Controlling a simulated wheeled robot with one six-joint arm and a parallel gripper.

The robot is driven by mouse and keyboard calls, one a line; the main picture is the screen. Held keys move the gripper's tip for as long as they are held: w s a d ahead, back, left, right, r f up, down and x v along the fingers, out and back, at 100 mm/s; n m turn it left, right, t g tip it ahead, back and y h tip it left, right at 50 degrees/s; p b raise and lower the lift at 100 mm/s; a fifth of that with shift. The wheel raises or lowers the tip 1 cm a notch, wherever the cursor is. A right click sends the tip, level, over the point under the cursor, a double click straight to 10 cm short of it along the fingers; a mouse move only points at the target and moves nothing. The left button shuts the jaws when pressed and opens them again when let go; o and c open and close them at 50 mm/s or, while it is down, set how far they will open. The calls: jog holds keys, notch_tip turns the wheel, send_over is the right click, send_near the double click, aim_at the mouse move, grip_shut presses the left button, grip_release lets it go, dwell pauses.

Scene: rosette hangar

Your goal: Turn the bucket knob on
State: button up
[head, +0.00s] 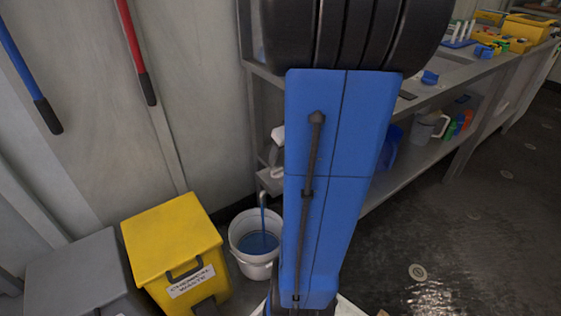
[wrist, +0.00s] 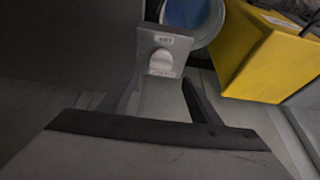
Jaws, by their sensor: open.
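The bucket knob (wrist: 161,63) is a pale, rounded knob on the face of a small grey box (wrist: 178,42) with a label in the wrist view. My gripper (wrist: 161,84) is open, its two fingers apart on either side of the line to the knob. The knob sits just past the fingertips; I cannot tell whether they touch it. The white bucket (head: 241,252) stands on the floor in the head view, holding blue liquid (head: 259,243), with a thin blue strand running down into it. My blue arm hides my gripper and the knob there.
A yellow chemical waste bin (head: 170,243) stands left of the bucket, with a grey bin (head: 78,274) beside it. A grey workbench (head: 468,78) with a lower shelf runs to the right. The floor (head: 450,235) at right is open.

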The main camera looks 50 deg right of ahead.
jog(key=shift+v, duration=2.05)
jog(key=shift+a, duration=0.1)
